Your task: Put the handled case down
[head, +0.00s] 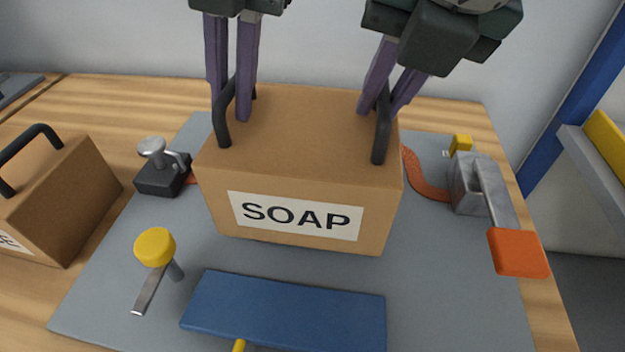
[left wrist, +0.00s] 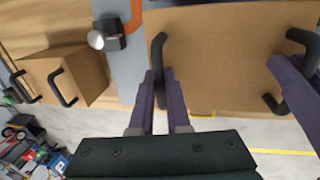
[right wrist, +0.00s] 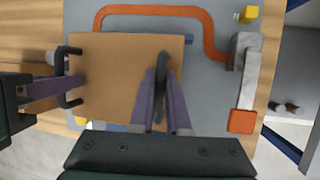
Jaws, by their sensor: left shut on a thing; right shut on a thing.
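The handled case is a brown box (head: 300,150) with a white SOAP label and two black handles. It is over the grey mat (head: 450,270) in the head view; I cannot tell whether it touches the mat. My left gripper (head: 232,110) is shut on its left handle (head: 222,122). My right gripper (head: 388,105) is shut on its right handle (head: 382,135). The left wrist view shows the case (left wrist: 215,60) with both grippers at its handles. In the right wrist view the case (right wrist: 120,75) lies between the two grippers.
A second brown case (head: 70,200) stands on the wooden bench at left. A dark block with a metal knob (head: 160,175), a yellow-topped peg (head: 155,247), a blue slab (head: 290,310) and a clamp with an orange handle (head: 518,252) surround the SOAP case. An orange hose (head: 425,182) runs behind it.

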